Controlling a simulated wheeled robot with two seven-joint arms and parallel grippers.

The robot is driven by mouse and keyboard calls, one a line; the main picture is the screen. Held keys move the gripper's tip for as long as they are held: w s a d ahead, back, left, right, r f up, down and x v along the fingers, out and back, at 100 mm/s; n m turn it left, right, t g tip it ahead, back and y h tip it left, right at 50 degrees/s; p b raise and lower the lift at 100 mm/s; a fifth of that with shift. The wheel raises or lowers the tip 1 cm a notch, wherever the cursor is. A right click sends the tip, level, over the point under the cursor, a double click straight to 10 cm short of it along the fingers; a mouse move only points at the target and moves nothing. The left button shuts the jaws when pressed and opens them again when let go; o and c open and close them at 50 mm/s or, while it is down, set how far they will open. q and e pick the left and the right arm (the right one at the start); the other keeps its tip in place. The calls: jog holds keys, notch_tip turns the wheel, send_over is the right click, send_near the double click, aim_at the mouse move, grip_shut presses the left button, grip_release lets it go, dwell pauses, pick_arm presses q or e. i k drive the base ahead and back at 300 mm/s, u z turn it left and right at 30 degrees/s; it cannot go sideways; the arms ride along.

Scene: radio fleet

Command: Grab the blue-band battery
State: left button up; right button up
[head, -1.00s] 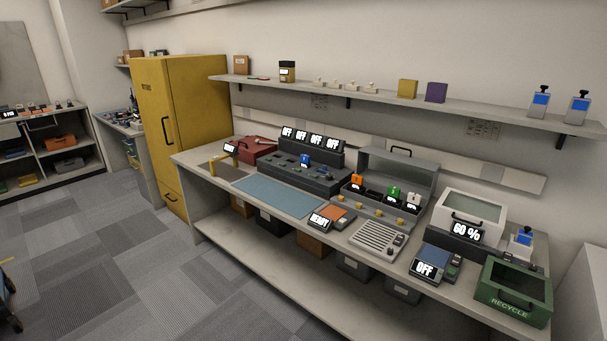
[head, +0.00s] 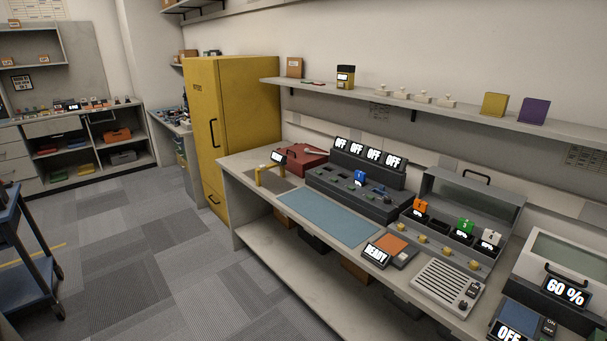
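A small blue-topped battery (head: 360,178) stands in a slot of the dark charging rack (head: 330,184) on the workbench, below several displays reading OFF. To its right, an open grey case (head: 470,205) holds batteries with an orange band (head: 420,206), a green band (head: 465,226) and a white band (head: 490,238). The labels on the blue one are too small to read. Neither of my grippers is in view.
The workbench also bears a blue mat (head: 328,215), a red toolbox (head: 300,162), a READY device (head: 376,254) and a grey speaker-like unit (head: 446,288). A yellow cabinet (head: 232,130) stands at its left end. A blue cart (head: 30,250) is at the left edge. The carpet between is clear.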

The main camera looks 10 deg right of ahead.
aim_at(359, 177)
jog(key=u, duration=0.6)
jog(key=i, duration=2.55)
jog(key=z, duration=1.45)
jog(key=i, duration=0.8)
jog(key=z, duration=0.75)
